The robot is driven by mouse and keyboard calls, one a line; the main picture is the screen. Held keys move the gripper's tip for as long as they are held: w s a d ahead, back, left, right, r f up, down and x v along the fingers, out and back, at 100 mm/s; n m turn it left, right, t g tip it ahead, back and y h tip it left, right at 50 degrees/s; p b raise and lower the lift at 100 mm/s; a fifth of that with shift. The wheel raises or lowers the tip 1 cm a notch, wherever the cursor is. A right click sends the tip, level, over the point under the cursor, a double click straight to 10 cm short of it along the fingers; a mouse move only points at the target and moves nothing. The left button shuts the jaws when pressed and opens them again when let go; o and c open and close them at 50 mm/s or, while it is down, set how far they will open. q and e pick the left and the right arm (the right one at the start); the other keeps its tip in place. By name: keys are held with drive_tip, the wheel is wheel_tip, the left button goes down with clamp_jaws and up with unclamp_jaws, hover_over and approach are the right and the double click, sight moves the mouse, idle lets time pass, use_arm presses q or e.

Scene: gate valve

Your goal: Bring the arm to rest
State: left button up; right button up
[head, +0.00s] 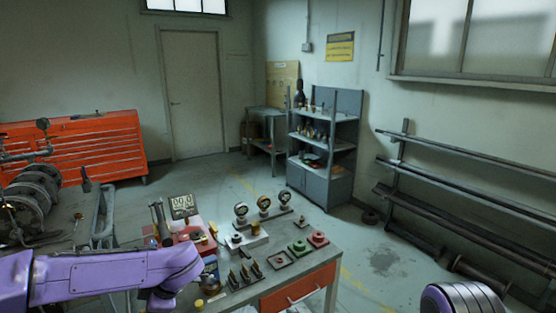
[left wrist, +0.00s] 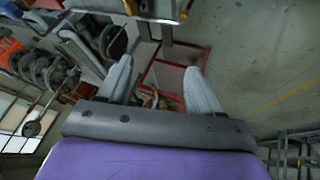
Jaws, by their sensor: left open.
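My left arm, purple, reaches in from the left in the head view, and its wrist end is by the left front of the workbench (head: 240,290). My left gripper (left wrist: 160,82) shows in the left wrist view with its two grey fingers wide apart. Nothing is clamped between them; small parts and a red-edged frame show in the background beyond. In the head view I cannot make out its fingers. A rounded purple and grey part of my right arm shows at the bottom right; its gripper is out of frame.
Flanged pipework (head: 35,195) stands left, before an orange tool cabinet (head: 75,150). A grey shelf (head: 325,150) and a wall rack (head: 460,195) stand beyond. Floor right of the bench is mostly clear.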

use_arm(q)
drive_tip(key=s+d+f+m+t+b, duration=0.1)
drive_tip(key=s+f+m+t+b, duration=0.2)
drive_tip(key=f, duration=0.6)
drive_tip(key=s+d+f+m, duration=0.1)
drive_tip(key=s+f+m, duration=0.35)
drive_tip(key=f, duration=0.35)
drive_tip(key=s+d+f+m+t+b, duration=0.1)
drive_tip(key=s+f+m+t+b, duration=0.15)
drive_tip(key=s+f, duration=0.45)
drive_tip(key=s+a+f+m+g+h, duration=0.1)
drive_tip(key=s+f, duration=0.3)
drive_tip(key=s, duration=0.4)
drive_tip(key=s+a+f+m+g+h+b, duration=0.1)
drive_tip(key=s+f+m, duration=0.3)
drive_tip(key=s, duration=0.4)
drive_tip(key=shift+s+a+f+g+h, duration=0.15)
drive_tip(key=shift+a+f+g+h, duration=0.4)
drive_tip(key=shift+a+g+h, duration=0.25)
